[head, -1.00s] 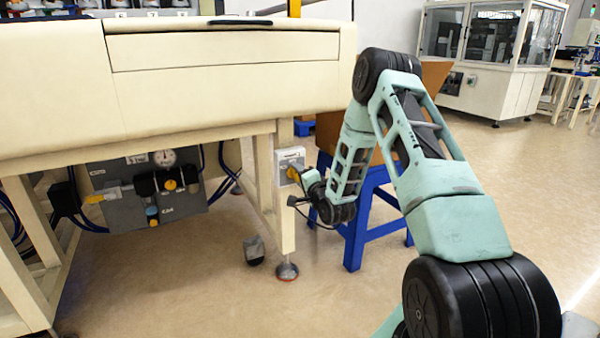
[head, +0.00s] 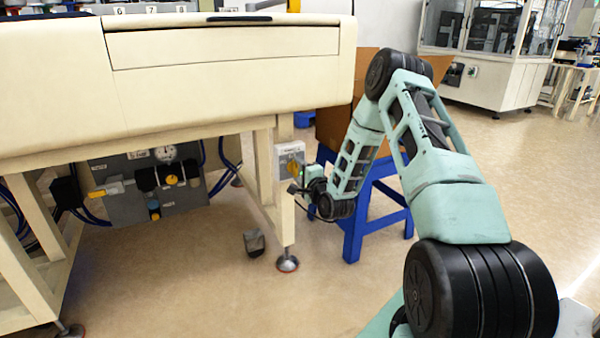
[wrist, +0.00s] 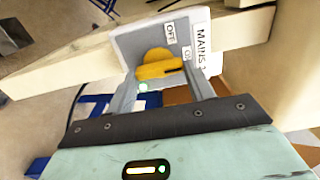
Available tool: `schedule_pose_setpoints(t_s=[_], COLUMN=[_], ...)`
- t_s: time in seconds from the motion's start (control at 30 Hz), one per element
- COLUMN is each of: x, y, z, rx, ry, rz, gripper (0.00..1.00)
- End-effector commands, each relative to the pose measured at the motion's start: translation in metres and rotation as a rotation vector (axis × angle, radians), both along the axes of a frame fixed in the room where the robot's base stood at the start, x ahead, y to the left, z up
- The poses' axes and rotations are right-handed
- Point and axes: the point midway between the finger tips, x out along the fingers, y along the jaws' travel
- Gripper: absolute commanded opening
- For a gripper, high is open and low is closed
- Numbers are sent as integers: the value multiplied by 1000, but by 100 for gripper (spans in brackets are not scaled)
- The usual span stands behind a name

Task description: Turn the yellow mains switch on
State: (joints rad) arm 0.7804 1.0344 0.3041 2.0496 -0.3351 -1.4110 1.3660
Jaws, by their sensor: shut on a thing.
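The yellow mains switch (wrist: 158,66) is a rotary knob with a bar handle on a grey-white box (head: 290,150) fixed to a leg of the cream machine. In the wrist view the box bears OFF, ON and MAINS labels. The bar lies across the knob, its right end close to the ON label (wrist: 187,56). My gripper (wrist: 161,74) is at the knob, with its grey fingers on either side of the bar, shut on it. In the head view the switch (head: 293,168) shows just above my gripper, whose fingers are hard to make out.
The cream machine (head: 230,80) overhangs the switch from above left. A blue stand (head: 355,225) with a brown bin (head: 340,125) is close behind my wrist. A panel with a gauge (head: 165,153) hangs under the machine. Open floor lies in front.

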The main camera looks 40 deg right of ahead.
Motion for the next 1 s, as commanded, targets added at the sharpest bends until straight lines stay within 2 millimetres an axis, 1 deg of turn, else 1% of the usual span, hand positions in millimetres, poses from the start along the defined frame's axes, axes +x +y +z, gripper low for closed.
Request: schedule_pose_setpoints(t_s=[0.07,0.1,0.13,0.17,0.43,0.57,0.67,0.77,1.0], x=[-1,-1,-1,-1,-1,-9,-24,-45,-100], y=[2,2,2,2,1,3,7,13,28], z=[-2,-2,-2,-2,-1,0,1,1,0], rx=[5,5,5,4,2,2,4,4,5], ry=[5,5,5,4,2,5,5,7,8], rz=[3,3,3,3,1,0,0,0,-1], gripper=[30,64,72,75,75,75,75,75,75])
